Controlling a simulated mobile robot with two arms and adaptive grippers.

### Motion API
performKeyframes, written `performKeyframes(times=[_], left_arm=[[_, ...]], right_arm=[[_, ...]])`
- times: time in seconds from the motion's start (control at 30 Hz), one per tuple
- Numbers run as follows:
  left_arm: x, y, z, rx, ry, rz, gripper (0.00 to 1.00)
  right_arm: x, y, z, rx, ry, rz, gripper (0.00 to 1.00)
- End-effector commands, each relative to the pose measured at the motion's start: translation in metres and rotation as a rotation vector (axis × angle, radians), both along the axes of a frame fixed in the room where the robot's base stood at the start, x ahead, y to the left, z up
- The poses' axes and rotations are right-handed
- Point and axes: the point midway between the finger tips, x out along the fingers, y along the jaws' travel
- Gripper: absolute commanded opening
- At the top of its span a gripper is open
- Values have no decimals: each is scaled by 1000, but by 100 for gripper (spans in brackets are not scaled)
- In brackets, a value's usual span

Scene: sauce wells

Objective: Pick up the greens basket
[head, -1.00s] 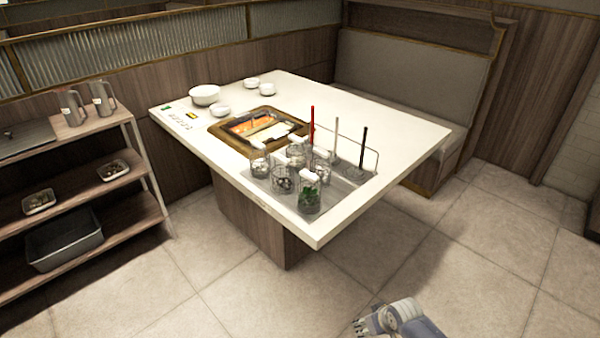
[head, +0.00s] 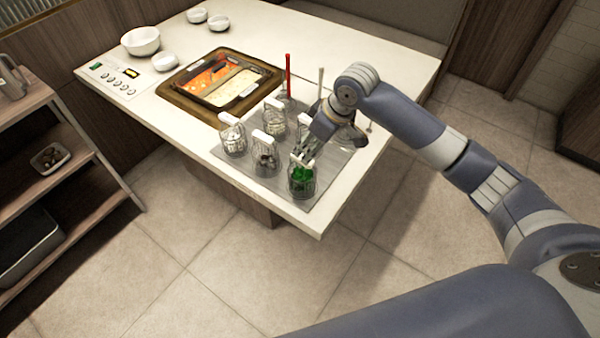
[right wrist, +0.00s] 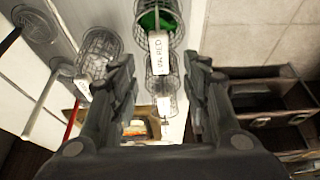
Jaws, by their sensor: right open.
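The greens basket (head: 302,184) is a wire mesh basket with green leaves inside. It stands at the front right corner of the grey tray (head: 326,190) on the table. In the right wrist view the greens basket (right wrist: 160,16) is at the top, with its white handle (right wrist: 158,54) pointing down between the fingers. In the right wrist view my right gripper (right wrist: 160,68) is open, with a gap on both sides of the handle. My left gripper is out of view.
Several other wire baskets (head: 233,138) with white handles stand close by on the tray. A red-handled utensil (head: 288,75) and a pale one (head: 320,82) stand upright behind. A hot pot (head: 215,85) and white bowls (head: 140,41) are farther back.

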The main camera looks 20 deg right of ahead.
Motion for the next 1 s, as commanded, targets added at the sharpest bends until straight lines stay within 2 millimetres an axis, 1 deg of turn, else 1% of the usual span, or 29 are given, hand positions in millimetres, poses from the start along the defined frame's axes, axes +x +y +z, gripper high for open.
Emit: performKeyframes(times=[0.03, 0.1, 0.23, 0.33, 0.43, 0.5, 0.57, 0.7, 0.87, 0.9, 0.97, 1.0], left_arm=[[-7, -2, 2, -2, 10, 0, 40], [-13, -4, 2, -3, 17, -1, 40], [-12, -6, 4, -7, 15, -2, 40], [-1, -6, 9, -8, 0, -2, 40], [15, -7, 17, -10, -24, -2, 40], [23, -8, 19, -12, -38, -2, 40], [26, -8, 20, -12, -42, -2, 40], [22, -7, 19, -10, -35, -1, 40], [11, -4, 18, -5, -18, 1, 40], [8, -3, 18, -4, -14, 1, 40], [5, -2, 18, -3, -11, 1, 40], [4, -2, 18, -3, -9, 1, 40]], right_arm=[[3, 2, -6, 0, 1, -3, 43], [5, 4, -14, 1, 2, -1, 43], [7, 5, -22, 0, -1, -1, 43], [9, 7, -31, 1, 0, -2, 43], [11, 11, -47, 0, 3, -2, 43], [15, 13, -57, 1, 1, -3, 43], [17, 15, -63, 2, 0, -3, 43], [19, 15, -70, 0, -3, -3, 43], [19, 15, -70, 0, -4, -2, 43], [19, 15, -70, 0, -4, -2, 39], [19, 15, -70, 0, -4, -2, 25], [19, 15, -70, 0, -4, -2, 16]])
